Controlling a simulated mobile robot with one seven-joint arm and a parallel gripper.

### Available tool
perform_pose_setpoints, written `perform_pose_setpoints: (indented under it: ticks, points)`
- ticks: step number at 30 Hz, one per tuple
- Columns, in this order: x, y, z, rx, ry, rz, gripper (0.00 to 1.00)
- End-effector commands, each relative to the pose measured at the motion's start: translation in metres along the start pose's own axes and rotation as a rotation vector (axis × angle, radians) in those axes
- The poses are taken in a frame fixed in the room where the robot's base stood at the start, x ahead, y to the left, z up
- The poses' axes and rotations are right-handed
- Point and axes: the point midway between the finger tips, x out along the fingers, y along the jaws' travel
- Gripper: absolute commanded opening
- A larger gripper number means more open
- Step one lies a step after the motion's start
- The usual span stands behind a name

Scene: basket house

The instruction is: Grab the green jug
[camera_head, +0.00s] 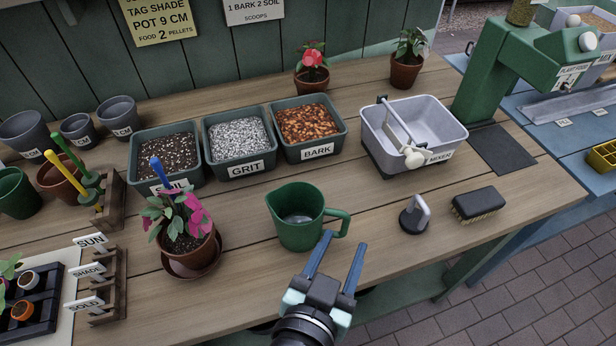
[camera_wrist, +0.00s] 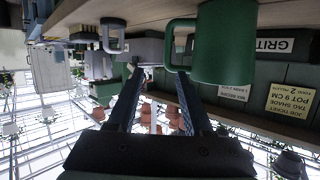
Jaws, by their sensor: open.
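The green jug (camera_head: 296,222) stands upright on the wooden bench, its handle (camera_head: 338,222) pointing right. My gripper (camera_head: 343,253) is open and empty, just in front of the jug, with its fingers pointing toward the handle. In the head view the fingertips appear close below the handle; I cannot tell if they touch. In the wrist view, which is upside down, the jug (camera_wrist: 226,42) and its handle (camera_wrist: 178,46) show just beyond the fingertips (camera_wrist: 158,75), with nothing between the fingers.
A potted pink flower (camera_head: 185,225) stands left of the jug. A grey-handled tamper (camera_head: 414,214) and a brush (camera_head: 478,204) lie to the right. Bins labelled soil (camera_head: 166,187), grit (camera_head: 245,170) and bark (camera_head: 318,150) stand behind. A mixer tub (camera_head: 450,128) is at the back right.

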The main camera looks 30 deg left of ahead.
Motion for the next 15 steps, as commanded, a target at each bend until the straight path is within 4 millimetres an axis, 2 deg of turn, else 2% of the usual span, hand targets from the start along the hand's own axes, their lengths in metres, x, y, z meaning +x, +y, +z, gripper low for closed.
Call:
perform_pose_setpoints:
  ticks: [1,3,7,11,15]
  points:
    - [-0.009,-0.003,0.001,-0.002,-0.033,-0.005,0.51]
    - [-0.015,-0.005,0.009,-0.004,-0.06,-0.008,0.51]
    - [-0.015,-0.007,0.016,-0.005,-0.081,-0.01,0.51]
    - [0.0,-0.007,0.018,-0.005,-0.079,-0.009,0.51]
    - [0.025,-0.007,0.019,-0.005,-0.077,-0.009,0.51]
